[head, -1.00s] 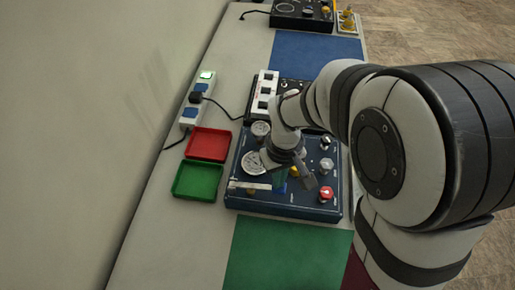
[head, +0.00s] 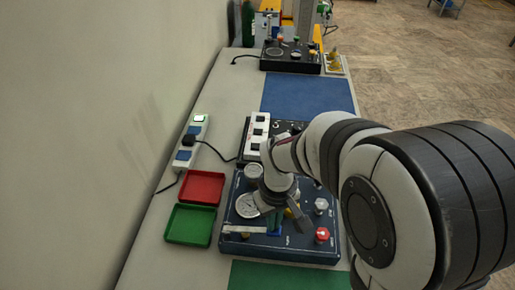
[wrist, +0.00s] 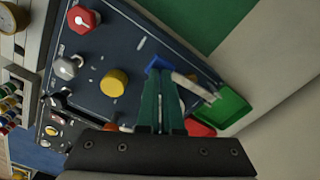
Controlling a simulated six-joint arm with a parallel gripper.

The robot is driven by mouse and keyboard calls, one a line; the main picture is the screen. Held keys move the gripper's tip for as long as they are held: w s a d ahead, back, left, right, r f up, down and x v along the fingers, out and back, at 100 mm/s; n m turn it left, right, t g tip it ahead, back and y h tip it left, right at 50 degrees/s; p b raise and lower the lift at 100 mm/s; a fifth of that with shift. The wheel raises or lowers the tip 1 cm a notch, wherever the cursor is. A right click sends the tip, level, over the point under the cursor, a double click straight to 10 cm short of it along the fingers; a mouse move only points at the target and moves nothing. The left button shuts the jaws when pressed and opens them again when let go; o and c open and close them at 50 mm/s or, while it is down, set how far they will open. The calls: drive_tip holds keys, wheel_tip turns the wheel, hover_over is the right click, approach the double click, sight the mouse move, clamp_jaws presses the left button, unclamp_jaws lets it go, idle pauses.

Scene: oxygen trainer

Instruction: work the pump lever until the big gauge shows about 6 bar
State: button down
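The dark blue trainer panel (head: 283,250) lies on the bench. Its big gauge (head: 247,205) has a white face, partly covered by my wrist; its needle is too small to read. The pump lever (head: 244,229) is a pale bar at the panel's front left, and it also shows in the wrist view (wrist: 188,84). My gripper (head: 275,226) is over the lever's right end. In the wrist view its green fingers (wrist: 161,75) are close together, with tips at a blue piece (wrist: 154,63) at the lever's end. I cannot tell whether they touch it.
A smaller gauge (head: 253,171), yellow knob (wrist: 114,83), grey knob (head: 321,205) and red knob (head: 322,235) are on the panel. Red (head: 202,187) and green (head: 190,225) trays stand left. A power strip (head: 190,142) lies behind them.

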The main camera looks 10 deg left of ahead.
drive_tip(key=shift+f, duration=1.35)
drive_tip(key=shift+r, duration=1.95)
drive_tip(key=shift+f, duration=0.15)
idle(1.2)
